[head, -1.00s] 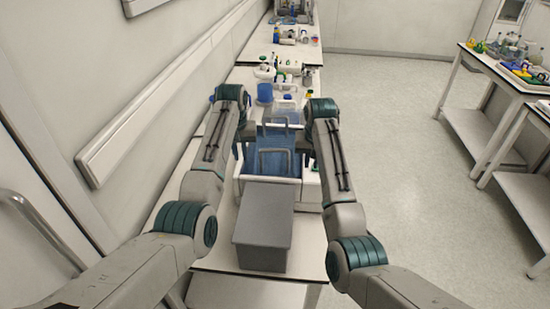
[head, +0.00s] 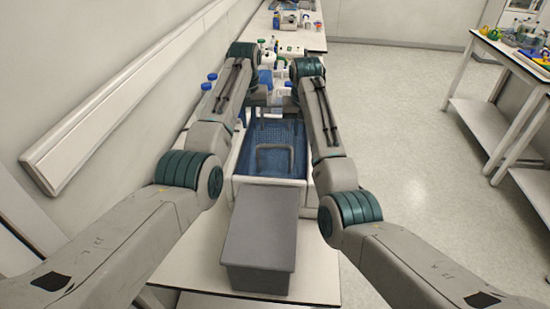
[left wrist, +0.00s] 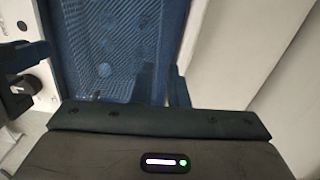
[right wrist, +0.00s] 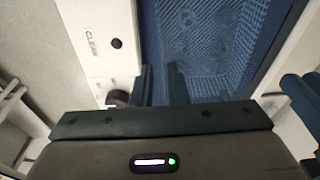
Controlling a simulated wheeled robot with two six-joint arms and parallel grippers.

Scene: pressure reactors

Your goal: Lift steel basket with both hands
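The steel basket (head: 288,134) has blue-looking mesh and sits in a white cleaner tub. Its near handle (head: 275,149) stands up as a grey loop. The far handle is not clear behind my arms. My left gripper (head: 242,112) is at the basket's far left, and my right gripper (head: 290,103) at its far right. The left fingers (left wrist: 162,88) look similar, though one blends into the mesh.
The white cleaner tub (head: 240,190) surrounds the basket, with a knob panel (right wrist: 95,45) on one side. A grey box (head: 262,240) stands in front of it. A wall runs along the left; open floor lies right.

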